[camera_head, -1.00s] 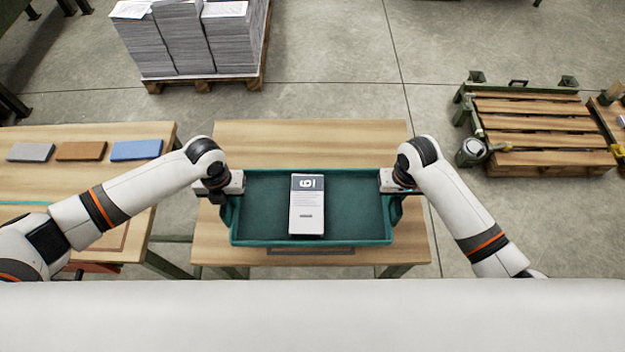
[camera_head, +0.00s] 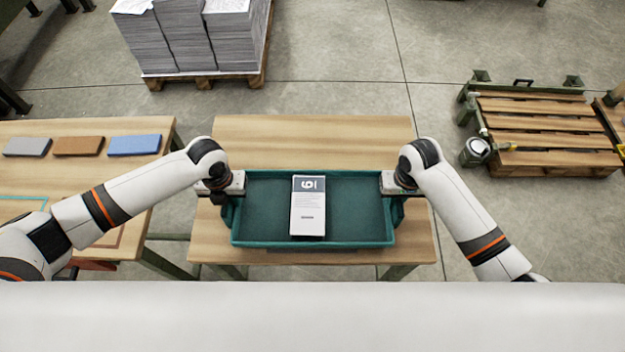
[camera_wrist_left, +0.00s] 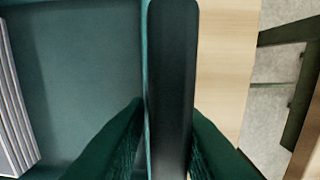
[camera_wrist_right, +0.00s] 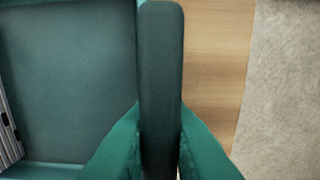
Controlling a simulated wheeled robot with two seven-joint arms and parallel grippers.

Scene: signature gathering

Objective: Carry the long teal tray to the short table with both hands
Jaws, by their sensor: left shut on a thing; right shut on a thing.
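The long teal tray (camera_head: 262,212) is over the short wooden table (camera_head: 313,140) in the head view, level, with a white and dark printed stack (camera_head: 308,215) standing inside near its middle. My left gripper (camera_head: 232,186) is shut on the tray's left end and my right gripper (camera_head: 388,184) is shut on its right end. In the left wrist view the fingers (camera_wrist_left: 168,135) straddle the dark handle or rim. The right wrist view shows the same grip (camera_wrist_right: 160,135) at the other end. I cannot tell whether the tray's underside touches the table.
A second wooden table (camera_head: 60,178) at left holds grey (camera_head: 27,147), brown (camera_head: 79,146) and blue (camera_head: 135,145) blocks. A pallet of paper stacks (camera_head: 190,40) stands behind. Slatted wooden pallets (camera_head: 545,130) and a can (camera_head: 474,151) are at right. Floor between is clear.

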